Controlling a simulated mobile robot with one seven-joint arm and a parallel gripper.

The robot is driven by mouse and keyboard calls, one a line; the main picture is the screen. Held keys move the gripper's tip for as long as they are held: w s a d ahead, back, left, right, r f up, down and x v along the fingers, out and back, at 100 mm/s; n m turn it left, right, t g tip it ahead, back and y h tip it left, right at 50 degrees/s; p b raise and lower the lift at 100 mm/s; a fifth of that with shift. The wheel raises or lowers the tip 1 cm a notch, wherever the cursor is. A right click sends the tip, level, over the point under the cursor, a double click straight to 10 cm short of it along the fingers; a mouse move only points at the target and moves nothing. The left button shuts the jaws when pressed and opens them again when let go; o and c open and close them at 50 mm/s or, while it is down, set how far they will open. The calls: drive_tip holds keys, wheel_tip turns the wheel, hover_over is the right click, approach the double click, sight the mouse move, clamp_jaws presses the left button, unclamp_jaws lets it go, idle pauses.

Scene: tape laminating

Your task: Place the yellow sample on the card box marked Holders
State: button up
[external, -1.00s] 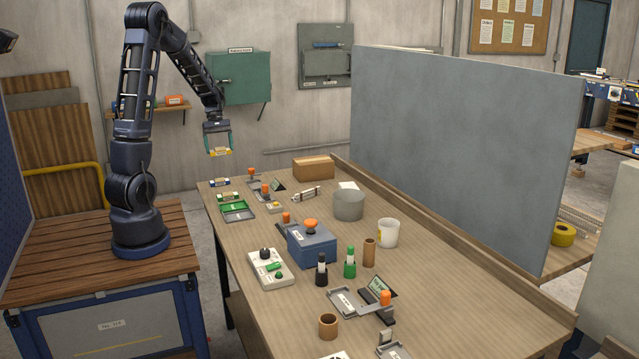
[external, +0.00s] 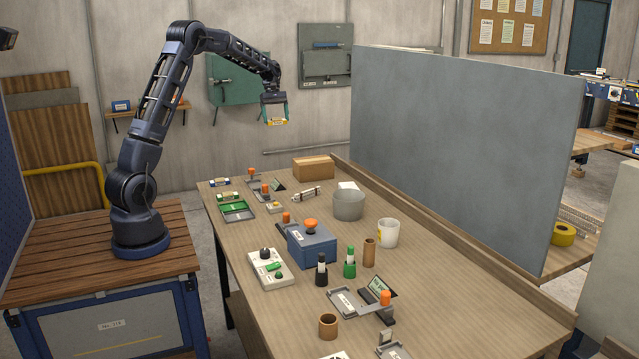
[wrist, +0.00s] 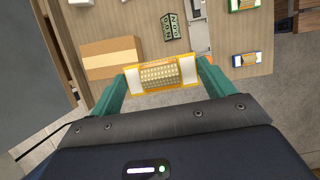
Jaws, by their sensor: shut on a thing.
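My gripper (external: 274,112) is shut on the yellow sample (external: 275,122) and holds it in the air above the far end of the bench. In the wrist view the yellow sample (wrist: 161,74) sits between the two green fingers, with a ribbed pale middle and white ends. A brown card box (external: 314,168) stands on the far edge of the bench, below and to the right of the gripper. In the wrist view the card box (wrist: 112,60) lies beyond the sample to the left. I cannot read any marking on it.
The bench (external: 420,262) holds a grey pot (external: 349,205), a white mug (external: 388,233), a blue box with an orange button (external: 312,246) and several small fixtures. A tall grey panel (external: 460,140) stands along the right side. The air around the sample is clear.

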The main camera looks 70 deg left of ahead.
wheel_tip(320, 180, up, 2)
drive_tip(key=r, duration=0.1)
hover_over(314, 161)
drive_tip(key=a, duration=0.2)
wheel_tip(314, 161, down, 20)
drive_tip(key=shift+w+f, duration=0.15)
drive_tip(key=shift+f, duration=0.15)
